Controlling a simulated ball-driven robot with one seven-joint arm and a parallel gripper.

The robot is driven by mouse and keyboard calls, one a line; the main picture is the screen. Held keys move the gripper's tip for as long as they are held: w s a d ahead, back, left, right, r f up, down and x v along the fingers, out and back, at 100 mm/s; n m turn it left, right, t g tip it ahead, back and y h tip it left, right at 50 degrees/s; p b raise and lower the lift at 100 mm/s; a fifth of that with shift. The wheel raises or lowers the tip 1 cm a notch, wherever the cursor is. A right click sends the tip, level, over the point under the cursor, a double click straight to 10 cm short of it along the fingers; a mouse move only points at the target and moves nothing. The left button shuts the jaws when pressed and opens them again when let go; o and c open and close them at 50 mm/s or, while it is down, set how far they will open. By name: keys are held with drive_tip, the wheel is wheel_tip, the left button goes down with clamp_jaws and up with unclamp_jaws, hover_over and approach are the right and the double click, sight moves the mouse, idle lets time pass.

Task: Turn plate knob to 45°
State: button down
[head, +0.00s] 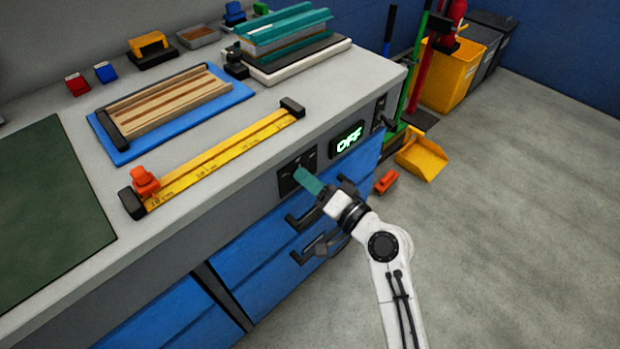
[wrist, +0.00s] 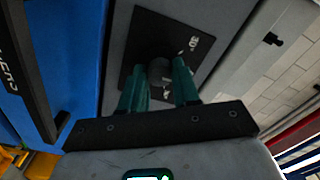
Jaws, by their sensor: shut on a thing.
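The plate knob (wrist: 160,70) is a dark round knob on a square black plate (wrist: 146,28) with small white marks, seen in the wrist view. The plate (head: 284,181) also shows in the head view, on the grey front of the workbench. My gripper (wrist: 160,74) has teal fingers, one on each side of the knob, and is shut on it. In the head view, my gripper (head: 303,176) reaches the plate from the right and hides the knob. The marks on the plate are partly covered and too small to read surely, so the knob's angle is unclear.
Black drawer handles (head: 308,219) stick out below, on the blue drawers. A yellow ruler fixture (head: 225,155) lies on the bench top above. Open floor lies to the right.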

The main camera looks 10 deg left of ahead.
idle(0.4)
drive_tip(key=c, duration=0.8)
unclamp_jaws()
drive_tip(key=shift+d, duration=0.1)
drive_tip(key=v, duration=1)
drive_tip(key=shift+s+d, duration=0.3)
drive_tip(key=s+d+f+n+g+h, duration=0.2)
drive_tip(key=s+d+f+g+h, duration=0.55)
drive_tip(key=s+d+f, duration=0.85)
drive_tip(key=s+d+r+m+g+h, duration=0.1)
drive_tip(key=s+d+g+h, duration=0.1)
drive_tip(key=s+d+h, duration=0.8)
drive_tip(key=r+y+p, duration=0.1)
drive_tip(key=r+p, duration=0.3)
drive_tip(key=s+a+r+y+p, duration=0.1)
drive_tip(key=r+p, duration=0.4)
drive_tip(key=s+r+y+p, duration=0.1)
drive_tip(key=r+p, duration=0.3)
drive_tip(key=shift+a+r+g, duration=0.15)
drive_tip(key=shift+r+g, duration=0.1)
drive_tip(key=shift+r, duration=0.15)
